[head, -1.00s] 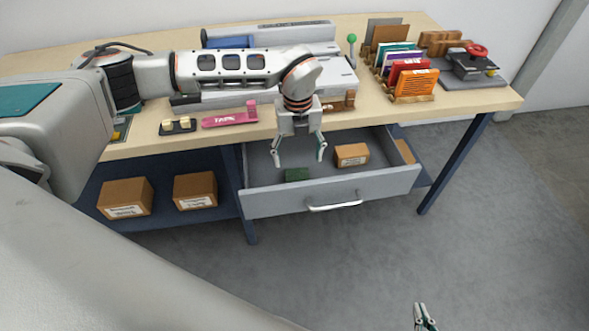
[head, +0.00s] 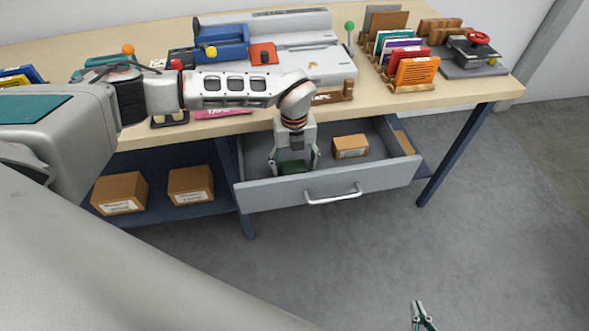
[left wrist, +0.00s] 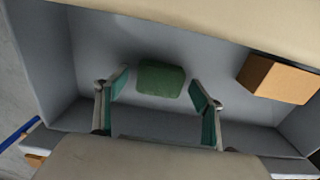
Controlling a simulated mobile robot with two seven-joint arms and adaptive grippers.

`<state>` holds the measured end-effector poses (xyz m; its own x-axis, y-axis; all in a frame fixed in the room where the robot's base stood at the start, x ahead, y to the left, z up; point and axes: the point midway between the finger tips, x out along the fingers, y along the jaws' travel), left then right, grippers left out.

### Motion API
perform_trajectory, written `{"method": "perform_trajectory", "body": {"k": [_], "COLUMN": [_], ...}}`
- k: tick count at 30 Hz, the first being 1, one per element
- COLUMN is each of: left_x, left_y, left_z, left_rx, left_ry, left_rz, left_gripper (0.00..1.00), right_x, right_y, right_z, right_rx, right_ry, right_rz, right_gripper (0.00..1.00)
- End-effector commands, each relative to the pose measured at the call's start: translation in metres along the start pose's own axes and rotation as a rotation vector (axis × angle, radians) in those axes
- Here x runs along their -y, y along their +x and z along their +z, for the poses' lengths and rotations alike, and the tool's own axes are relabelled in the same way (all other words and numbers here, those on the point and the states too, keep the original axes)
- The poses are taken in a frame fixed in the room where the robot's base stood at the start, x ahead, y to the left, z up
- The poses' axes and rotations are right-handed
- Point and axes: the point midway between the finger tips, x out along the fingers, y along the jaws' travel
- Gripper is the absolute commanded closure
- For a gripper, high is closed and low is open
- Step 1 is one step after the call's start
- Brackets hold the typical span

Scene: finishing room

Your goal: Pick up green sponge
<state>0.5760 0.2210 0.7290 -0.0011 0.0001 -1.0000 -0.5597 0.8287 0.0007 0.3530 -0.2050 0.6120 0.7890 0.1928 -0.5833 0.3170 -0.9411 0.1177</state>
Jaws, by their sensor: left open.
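The green sponge (left wrist: 161,79) lies flat on the floor of the open drawer (head: 290,199). In the head view the sponge (head: 293,167) is partly hidden by my left gripper (head: 295,168). My left gripper points down into the drawer just above the sponge. In the left wrist view its two green-padded fingers (left wrist: 160,92) are apart, one on each side of the sponge, with visible gaps and nothing held. My right gripper (head: 424,318) shows only in part at the bottom edge of the head view, away from the drawer, its fingers close together.
A cardboard box (head: 350,146) sits in the drawer to the right of the sponge; it also shows in the left wrist view (left wrist: 279,79). The drawer walls surround my left gripper. The tabletop above holds a card rack (head: 411,86) and several tools.

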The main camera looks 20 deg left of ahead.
Motion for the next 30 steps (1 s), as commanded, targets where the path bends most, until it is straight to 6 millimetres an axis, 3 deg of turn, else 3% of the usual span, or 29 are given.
{"method": "perform_trajectory", "body": {"k": [4, 9, 23, 30], "left_x": [0.0, 0.0, 0.0, 0.0], "left_y": [-0.001, -0.001, -0.006, -0.035], "left_z": [0.0, 0.0, 0.001, 0.001], "left_rx": [0.001, 0.0, 0.001, 0.003], "left_ry": [0.0, 0.0, 0.0, -0.001], "left_rz": [-0.001, -0.001, -0.001, -0.002], "left_gripper": [0.35, 0.58, 0.58, 0.58], "right_x": [0.0, 0.0, 0.0, -0.001], "right_y": [0.0, 0.0, 0.0, -0.002], "right_z": [-0.003, -0.003, -0.004, -0.009], "right_rx": [-0.004, -0.004, -0.007, -0.012], "right_ry": [0.002, 0.003, 0.004, 0.006], "right_rz": [0.001, 0.002, 0.002, 0.001], "right_gripper": [1.0, 1.0, 1.0, 1.0]}}
